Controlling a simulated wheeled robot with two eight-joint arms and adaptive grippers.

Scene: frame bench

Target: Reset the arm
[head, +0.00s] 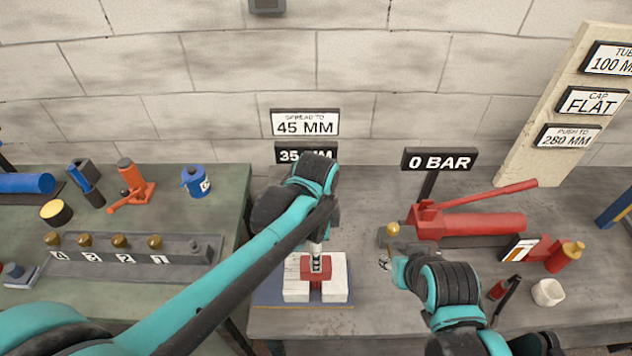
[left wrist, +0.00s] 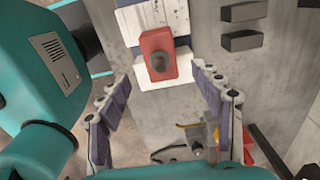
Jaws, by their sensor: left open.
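My left arm reaches in from the left, and its gripper (head: 317,240) is above a red block (head: 315,271) set between two white blocks (head: 297,288) on a blue base (head: 270,298). In the left wrist view my left gripper (left wrist: 165,88) is open, its two fingers spread apart. The red block (left wrist: 157,55) with a dark round top shows between and beyond them, and nothing is held. My right gripper (head: 385,263) is low over the bench, right of the blocks; its jaws are too small to read.
A red hand pump (head: 470,224) with a raised lever stands behind my right gripper, beside the "0 BAR" sign (head: 438,160). A small white cup (head: 547,292) is at the right. The green left bench holds a numbered rack (head: 130,252) and a blue can (head: 196,182).

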